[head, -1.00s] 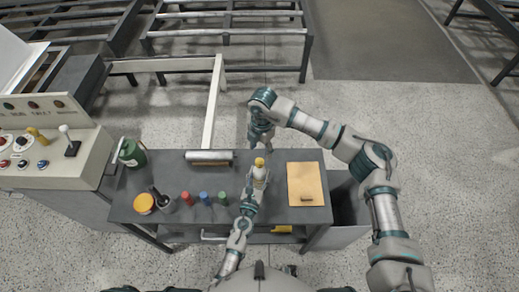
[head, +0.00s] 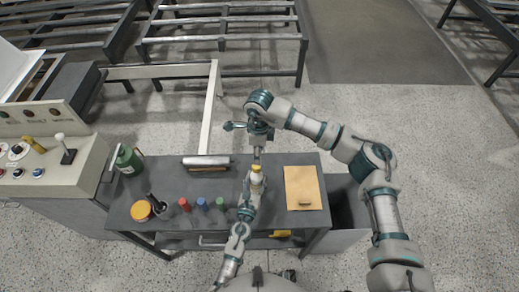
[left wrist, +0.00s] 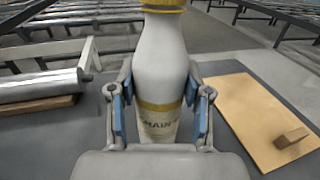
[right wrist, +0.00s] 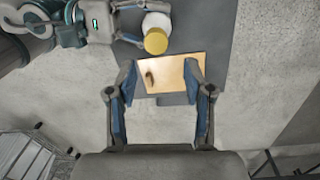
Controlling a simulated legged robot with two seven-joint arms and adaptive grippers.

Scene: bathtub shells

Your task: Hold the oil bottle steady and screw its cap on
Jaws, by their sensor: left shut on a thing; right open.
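The white oil bottle (head: 256,177) stands roughly upright over the workbench in the head view, with the yellow cap (head: 257,167) on top. How far the cap is screwed on cannot be told. My left gripper (left wrist: 159,92) is shut on the bottle body (left wrist: 162,65), one finger on each side, below the shoulder; the bottle top is cut off in that view. My right gripper (right wrist: 160,75) is open and empty, beyond the bottle in the head view and apart from it. In the right wrist view the yellow cap (right wrist: 155,40) shows beyond the fingertips, left of centre.
A tan board (head: 304,188) with a small block lies right of the bottle. A metal roll (head: 206,161) lies at the bench's back. Red, blue and green small items, an orange-lidded tin (head: 141,210) and a green canister (head: 129,159) stand to the left.

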